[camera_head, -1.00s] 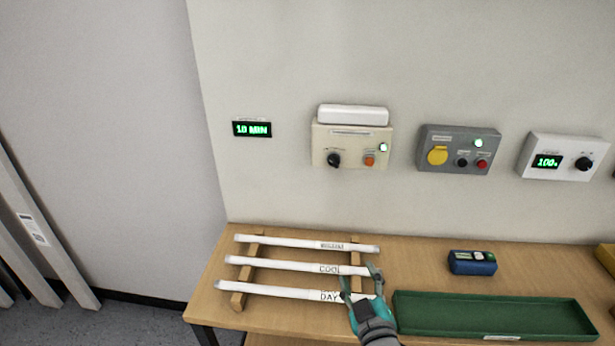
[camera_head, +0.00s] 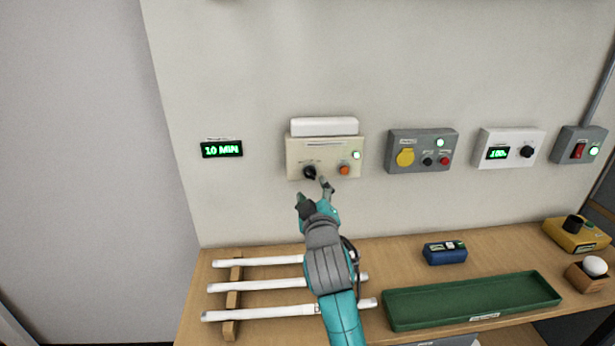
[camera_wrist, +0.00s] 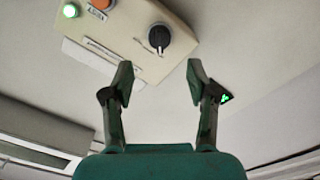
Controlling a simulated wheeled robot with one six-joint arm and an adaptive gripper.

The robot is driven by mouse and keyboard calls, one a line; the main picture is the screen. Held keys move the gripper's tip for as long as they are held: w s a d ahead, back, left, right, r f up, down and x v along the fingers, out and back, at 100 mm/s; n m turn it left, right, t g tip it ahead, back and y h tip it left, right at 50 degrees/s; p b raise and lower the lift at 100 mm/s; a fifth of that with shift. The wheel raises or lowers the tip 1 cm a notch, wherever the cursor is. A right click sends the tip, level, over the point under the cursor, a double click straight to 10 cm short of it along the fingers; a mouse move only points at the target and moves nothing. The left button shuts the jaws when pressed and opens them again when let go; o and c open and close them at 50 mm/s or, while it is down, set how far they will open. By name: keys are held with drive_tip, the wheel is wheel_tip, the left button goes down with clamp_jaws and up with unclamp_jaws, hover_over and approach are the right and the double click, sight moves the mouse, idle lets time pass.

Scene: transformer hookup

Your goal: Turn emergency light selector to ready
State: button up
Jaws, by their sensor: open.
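The emergency light unit is a cream box (camera_head: 327,150) on the wall with a white lamp (camera_head: 324,126) on top. Its black selector knob (camera_head: 310,172) is at the lower left, beside an orange button (camera_head: 344,170) and a lit green indicator (camera_head: 356,155). In the wrist view the knob (camera_wrist: 159,38) has a white pointer line and lies beyond the fingertips, roughly between them. My gripper (camera_head: 313,190) is open and empty, just below and in front of the knob, apparently not touching it. It also shows in the wrist view (camera_wrist: 158,80). The label lettering is too small to read.
A green "10 MIN" display (camera_head: 222,149) is left of the unit. A grey box (camera_head: 420,150) and white dimmer box (camera_head: 510,147) are to the right. Below, the table holds white tubes on a wooden rack (camera_head: 232,299), a green tray (camera_head: 470,301) and a blue device (camera_head: 445,253).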

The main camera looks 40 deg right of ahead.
sight(311, 175)
drive_tip(key=x, duration=0.7)
drive_tip(key=shift+w+d, duration=0.2)
drive_tip(key=shift+w, duration=0.05)
clamp_jaws()
drive_tip(key=m, duration=0.4)
drive_tip(key=shift+m, duration=1.9)
